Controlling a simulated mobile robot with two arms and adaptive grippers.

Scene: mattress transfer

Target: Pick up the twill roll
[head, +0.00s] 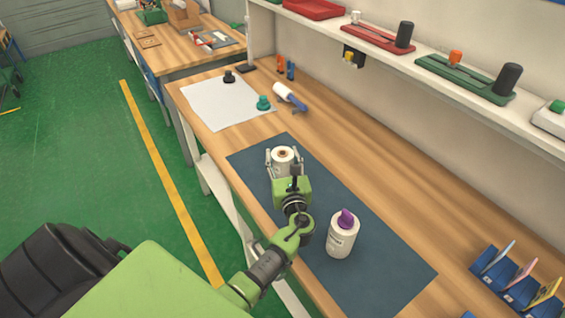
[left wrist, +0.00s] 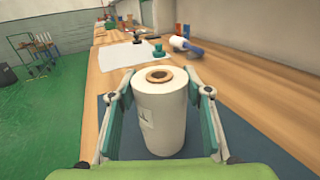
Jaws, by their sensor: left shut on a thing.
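The twill roll (head: 283,153) is a white upright cylinder with a brown core ring on top. It stands at the far part of the dark blue mat (head: 380,271). In the left wrist view the roll (left wrist: 160,118) sits upright between the two fingers. My left gripper (head: 284,160) is shut on the roll, with a finger on each side of it. Whether the roll's base touches the mat is hard to tell. My right gripper is not in view.
A white bottle with a purple cap (head: 342,236) stands on the mat near my left arm. Beyond the mat lie a white sheet (head: 222,106), a teal knob (head: 263,103) and a white roller with a blue handle (head: 290,97). A shelf (head: 470,101) runs along the wall.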

